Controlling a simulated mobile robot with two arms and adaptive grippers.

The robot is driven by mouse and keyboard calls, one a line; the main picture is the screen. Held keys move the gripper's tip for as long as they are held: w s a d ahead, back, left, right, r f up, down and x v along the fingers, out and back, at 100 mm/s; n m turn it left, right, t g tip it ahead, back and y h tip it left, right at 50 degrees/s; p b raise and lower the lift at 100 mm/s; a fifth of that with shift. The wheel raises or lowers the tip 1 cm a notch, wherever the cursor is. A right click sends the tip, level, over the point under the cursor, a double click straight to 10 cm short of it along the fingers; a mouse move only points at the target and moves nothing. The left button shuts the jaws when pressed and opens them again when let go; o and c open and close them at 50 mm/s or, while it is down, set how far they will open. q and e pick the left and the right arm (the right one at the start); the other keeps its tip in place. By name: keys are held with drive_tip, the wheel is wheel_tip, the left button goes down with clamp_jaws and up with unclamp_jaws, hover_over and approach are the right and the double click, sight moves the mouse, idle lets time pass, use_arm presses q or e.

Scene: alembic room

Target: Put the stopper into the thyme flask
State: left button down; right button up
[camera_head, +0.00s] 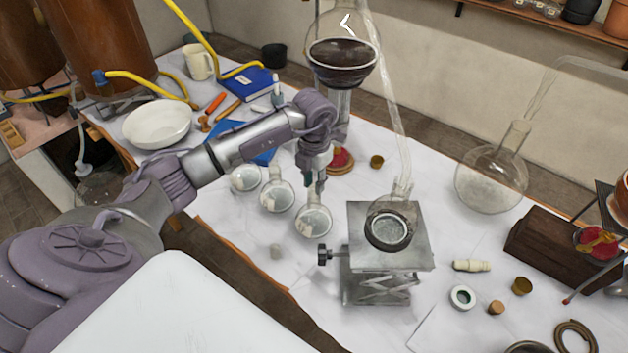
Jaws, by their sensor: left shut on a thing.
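Three small round glass flasks with pale contents stand in a slanting row on the white-topped table: a left flask (245,178), a middle flask (277,197) and a front flask (313,223). I cannot read which is thyme. My left gripper (314,186) points down right above the front flask, at its neck. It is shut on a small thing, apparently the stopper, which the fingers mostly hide. I cannot tell whether it touches or enters the neck. My right gripper is out of view.
A metal lab jack (390,250) with a glass vessel stands just right of the front flask. Glassware with a dark bowl (342,60) rises behind my gripper. A white bowl (157,124) is at left. A large round flask (491,178) and a wooden box (553,248) are at right.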

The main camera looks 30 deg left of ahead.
sight(314, 184)
use_arm(q)
drive_tip(key=shift+f+b, duration=0.5)
idle(0.8)
drive_tip(key=shift+c, duration=2.4)
unclamp_jaws()
drive_tip(key=shift+r, duration=0.15)
drive_tip(key=shift+r+p, duration=2.25)
drive_tip(key=shift+r, duration=1.1)
